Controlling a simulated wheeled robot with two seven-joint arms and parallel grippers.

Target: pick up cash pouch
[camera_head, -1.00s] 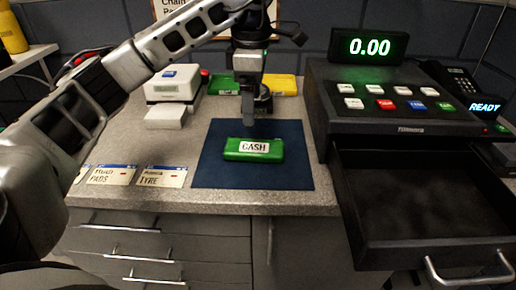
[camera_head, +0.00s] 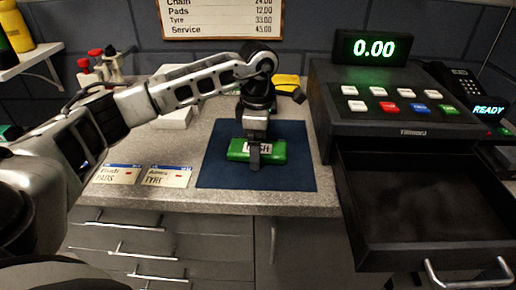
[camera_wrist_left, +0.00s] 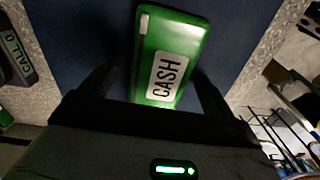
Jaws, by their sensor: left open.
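The green cash pouch (camera_head: 276,154) lies flat on the blue mat (camera_head: 225,176); its white CASH label is partly hidden by my gripper in the head view. My left gripper (camera_head: 254,160) points down over the middle of the pouch. In the left wrist view, the pouch (camera_wrist_left: 172,38) extends between the two dark fingers of my left gripper (camera_wrist_left: 150,88). The fingers are apart, one on each side of the pouch, with blue mat showing beside them. My right gripper is not in view.
A black cash register (camera_head: 400,125) with an open, empty-looking drawer (camera_head: 425,200) stands to the right of the mat. Two job cards (camera_head: 166,177) lie on the counter to the left. A yellow item (camera_head: 287,82) sits behind the arm.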

